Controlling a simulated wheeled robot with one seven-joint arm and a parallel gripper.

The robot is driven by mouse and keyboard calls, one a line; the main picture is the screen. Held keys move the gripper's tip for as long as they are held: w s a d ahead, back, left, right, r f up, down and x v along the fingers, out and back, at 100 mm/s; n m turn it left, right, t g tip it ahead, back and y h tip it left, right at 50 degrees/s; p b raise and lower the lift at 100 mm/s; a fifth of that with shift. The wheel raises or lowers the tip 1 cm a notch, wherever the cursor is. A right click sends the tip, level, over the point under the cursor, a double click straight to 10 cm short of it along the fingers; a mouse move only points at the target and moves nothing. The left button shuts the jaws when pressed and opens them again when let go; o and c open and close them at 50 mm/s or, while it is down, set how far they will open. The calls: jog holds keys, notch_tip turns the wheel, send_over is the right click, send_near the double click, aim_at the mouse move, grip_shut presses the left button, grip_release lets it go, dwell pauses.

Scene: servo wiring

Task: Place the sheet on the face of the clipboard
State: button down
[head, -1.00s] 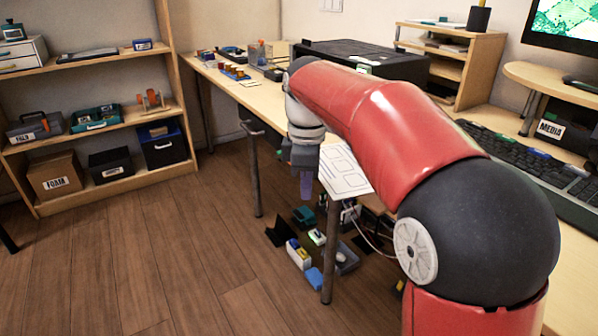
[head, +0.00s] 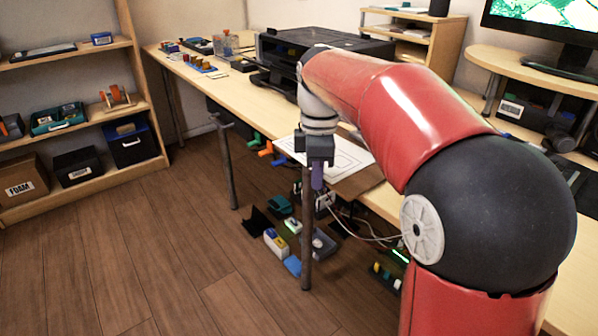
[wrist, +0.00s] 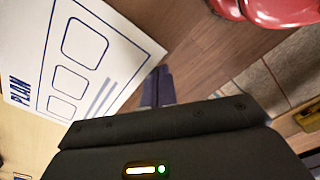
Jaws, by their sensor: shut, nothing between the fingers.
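The white sheet (head: 347,153) with printed outlines lies at the table's front edge, behind and right of my gripper (head: 317,182) in the head view. In the wrist view the sheet (wrist: 85,50) fills the left, with blue boxes, lines and the word PLAN. My gripper (wrist: 158,86) points down just off the sheet's edge, shut and empty, with floor below it. A brown flat surface (head: 360,183) shows along the sheet's near right edge; I cannot tell whether it is the clipboard. No clipboard is clearly seen; my arm covers part of the table.
The wooden table (head: 228,90) carries a black printer (head: 285,55) and small parts at its far end. Orange and green handles (head: 266,148) stick out at its front edge. A table leg (head: 307,240) and several small items stand below. Open floor (head: 130,245) lies left.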

dwell(0.4)
jog(key=a+r+p, duration=0.2)
jog(key=a+r, duration=0.2)
jog(key=r, duration=0.6)
jog(key=shift+w, duration=0.15)
